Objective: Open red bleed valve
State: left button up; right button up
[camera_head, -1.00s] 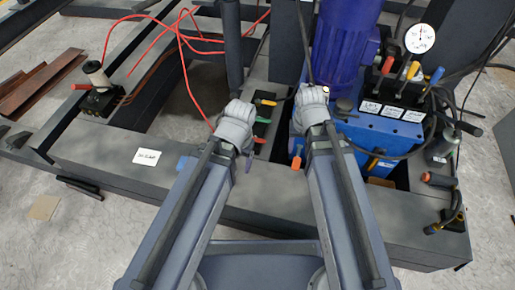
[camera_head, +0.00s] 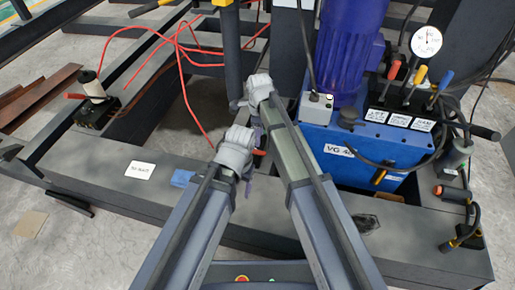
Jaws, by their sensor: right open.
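A small red handle (camera_head: 259,152), which looks like the red bleed valve, peeks out just right of my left wrist in the head view. Most of it and its neighbours are hidden behind my arms. My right gripper (camera_head: 256,110) is beyond and above the red handle, mostly hidden by its own wrist; it is open and no held thing shows. My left gripper (camera_head: 244,180) is close to the red handle on its near side; its fingers are largely hidden and I cannot tell their state. I cannot tell whether either gripper touches the handle.
A blue pump unit (camera_head: 328,158) with a blue motor (camera_head: 350,50), a gauge (camera_head: 426,42) and coloured levers stands at the right. Red hoses (camera_head: 185,60) loop at the upper left. A device with a red handle (camera_head: 75,96) sits at the left. A dark beam (camera_head: 110,175) runs across the front.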

aim_at(257, 152)
jog(key=shift+w+a+m, duration=0.15)
jog(key=shift+a+m, duration=0.15)
pick_arm(q)
jog(key=shift+f, duration=0.15)
pick_arm(e)
jog(key=shift+f, duration=0.1)
pick_arm(q)
notch_tip(257, 152, down, 8)
jog(key=b, duration=0.8)
pick_arm(e)
notch_tip(257, 152, down, 8)
jog(key=shift+r, duration=0.15)
pick_arm(q)
jog(key=shift+r, duration=0.25)
pick_arm(e)
grip_shut()
